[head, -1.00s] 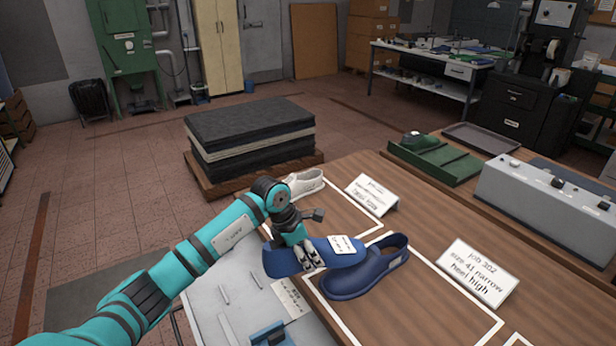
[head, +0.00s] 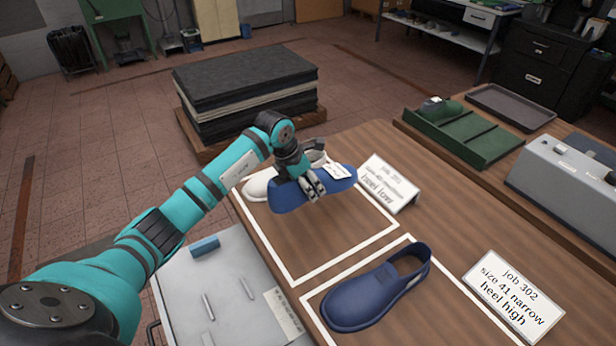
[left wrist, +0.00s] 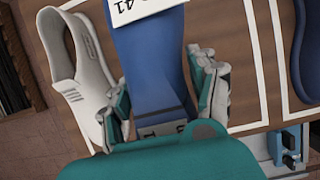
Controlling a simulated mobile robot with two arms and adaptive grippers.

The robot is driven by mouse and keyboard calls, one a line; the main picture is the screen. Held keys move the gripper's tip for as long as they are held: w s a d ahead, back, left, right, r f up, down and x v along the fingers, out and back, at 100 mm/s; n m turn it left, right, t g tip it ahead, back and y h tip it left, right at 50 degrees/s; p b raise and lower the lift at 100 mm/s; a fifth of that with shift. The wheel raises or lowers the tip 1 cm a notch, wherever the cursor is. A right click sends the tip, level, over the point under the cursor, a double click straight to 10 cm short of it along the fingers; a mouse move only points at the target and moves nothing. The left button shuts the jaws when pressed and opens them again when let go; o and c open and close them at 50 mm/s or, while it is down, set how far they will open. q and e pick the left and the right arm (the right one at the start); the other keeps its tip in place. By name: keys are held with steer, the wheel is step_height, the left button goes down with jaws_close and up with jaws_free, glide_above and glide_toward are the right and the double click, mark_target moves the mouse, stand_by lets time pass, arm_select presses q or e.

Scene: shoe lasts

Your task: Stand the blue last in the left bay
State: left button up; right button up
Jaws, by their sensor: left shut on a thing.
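My left gripper (head: 316,188) is shut on the blue last (head: 288,199), which lies roughly level, with a white label on its right end. In the left wrist view the last (left wrist: 150,60) sits between both fingers (left wrist: 162,100), its label partly reading 41. The last is over the far part of the left bay, a white-outlined area (head: 325,238) on the wooden bench; I cannot tell its exact height. A white shoe (head: 260,186) is just behind it, partly hidden; it also shows in the left wrist view (left wrist: 80,75). My right gripper is not in view.
A dark blue shoe (head: 370,292) lies in the nearer bay. Cards (head: 388,184) and (head: 515,296) stand along the bays' right side; the nearer reads job 302, size 41 narrow, heel high. A grey tray (head: 225,290) adjoins the bench. The left bay's near part is clear.

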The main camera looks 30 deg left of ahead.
mark_target(312, 211)
arm_select(q)
steer(key=shift+f, duration=0.4)
steer(key=shift+f+b, duration=0.3)
steer(key=shift+f, duration=0.05)
steer(key=shift+w+a+f, duration=0.1)
steer(key=shift+w+f, duration=0.1)
steer(key=shift+f, duration=0.05)
steer(key=shift+f+b, duration=0.35)
steer(key=shift+b, duration=0.05)
steer(key=shift+f, duration=0.25)
steer(key=shift+f+b, duration=0.25)
steer(key=shift+b, duration=0.2)
steer(key=shift+f+b, duration=0.45)
steer(key=shift+f, duration=0.15)
steer(key=shift+f+b, duration=0.9)
steer(key=shift+f, duration=0.15)
steer(key=shift+f+b, duration=0.4)
steer(key=shift+f, duration=0.2)
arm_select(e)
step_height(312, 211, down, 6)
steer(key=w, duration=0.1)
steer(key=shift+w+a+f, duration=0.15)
arm_select(q)
steer(key=shift+f, duration=0.15)
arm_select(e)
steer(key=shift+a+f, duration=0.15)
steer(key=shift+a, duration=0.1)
